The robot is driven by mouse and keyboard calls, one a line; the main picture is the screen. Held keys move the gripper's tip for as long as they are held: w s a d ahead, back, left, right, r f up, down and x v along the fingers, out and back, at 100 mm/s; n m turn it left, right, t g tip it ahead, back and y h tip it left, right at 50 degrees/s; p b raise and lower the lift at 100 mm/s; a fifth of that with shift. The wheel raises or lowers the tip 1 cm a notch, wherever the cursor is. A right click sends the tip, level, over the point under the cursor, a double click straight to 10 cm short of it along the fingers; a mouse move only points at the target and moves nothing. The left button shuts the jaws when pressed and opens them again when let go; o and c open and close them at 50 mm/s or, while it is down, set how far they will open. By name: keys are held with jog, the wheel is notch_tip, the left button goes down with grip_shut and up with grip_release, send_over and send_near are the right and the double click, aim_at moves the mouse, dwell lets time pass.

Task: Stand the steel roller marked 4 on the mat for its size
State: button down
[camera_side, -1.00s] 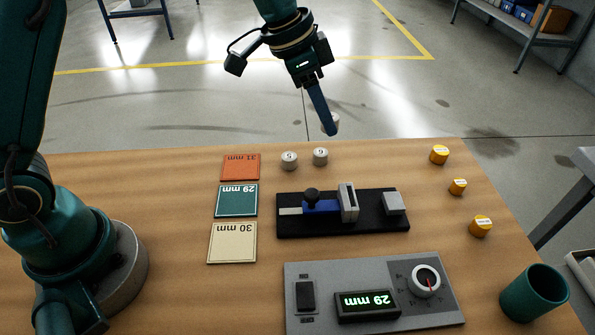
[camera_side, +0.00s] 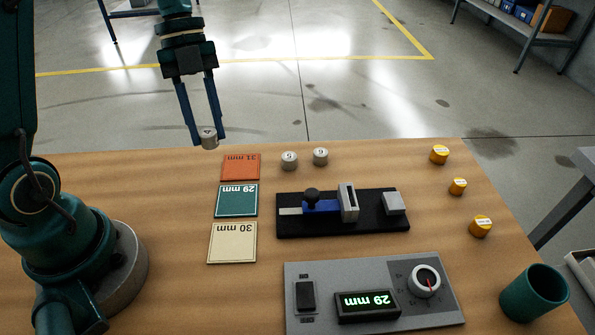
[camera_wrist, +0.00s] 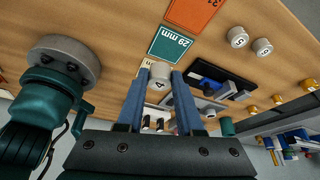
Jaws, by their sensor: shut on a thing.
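My gripper (camera_side: 208,139) is shut on the steel roller marked 4 (camera_wrist: 160,76) and holds it up in the air. The roller also shows between the fingertips in the side view (camera_side: 209,142), at the table's far edge, left of the orange mat. The number 4 reads in the wrist view. Three mats lie in a column: orange 31 mm (camera_side: 240,167), teal 29 mm (camera_side: 236,200) and cream 30 mm (camera_side: 232,243). All three look bare in the side view. The grey readout box (camera_side: 300,269) shows 29 mm.
Two steel rollers (camera_side: 289,161) (camera_side: 320,157) stand right of the orange mat. A black gauge (camera_side: 287,228) with a blue slide lies right of the teal mat. Yellow weights (camera_side: 439,155) and a green cup (camera_side: 534,293) are at the right.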

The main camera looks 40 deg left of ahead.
jog(key=s+a+n, duration=0.1)
jog(key=s+a, duration=0.4)
jog(key=a, duration=0.1)
send_over(238, 201)
jog(key=a, duration=0.1)
jog(key=shift+n+t, duration=0.3)
jog(key=f, duration=0.6)
jog(key=shift+w+a, duration=0.2)
jog(key=shift+f, duration=2.05)
jog(key=shift+f, duration=0.15)
jog(key=c, duration=0.6)
grip_release()
jog(key=shift+o, duration=0.2)
